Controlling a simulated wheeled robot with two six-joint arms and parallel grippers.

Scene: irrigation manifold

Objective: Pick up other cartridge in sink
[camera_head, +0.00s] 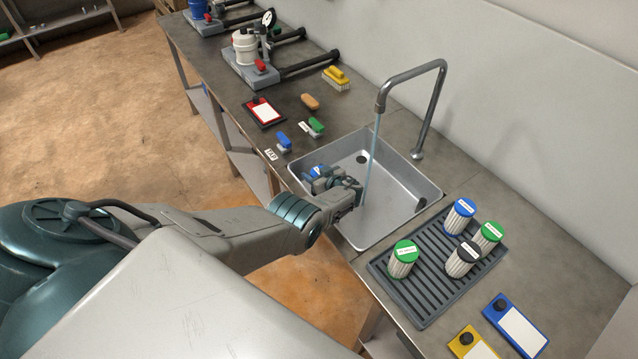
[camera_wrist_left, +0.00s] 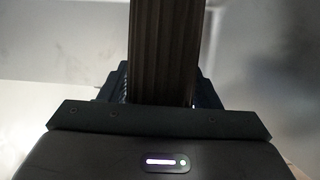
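My left gripper (camera_head: 322,180) reaches into the left part of the metal sink (camera_head: 400,185). A cartridge with a blue cap (camera_head: 318,171) shows at its fingers, mostly hidden by the gripper. In the left wrist view a dark, pleated cartridge body (camera_wrist_left: 165,50) stands between the two fingers (camera_wrist_left: 165,88), which press close on both its sides. No second cartridge shows in the visible part of the sink. My right gripper is not in view.
A tall faucet (camera_head: 436,105) runs a thin stream beside my left wrist. Right of the sink, a dark drain rack (camera_head: 425,300) holds several capped cartridges. Left of the sink lie small blue (camera_head: 284,141) and green (camera_head: 316,126) items, a red-framed card (camera_head: 264,112) and a brush (camera_head: 336,78).

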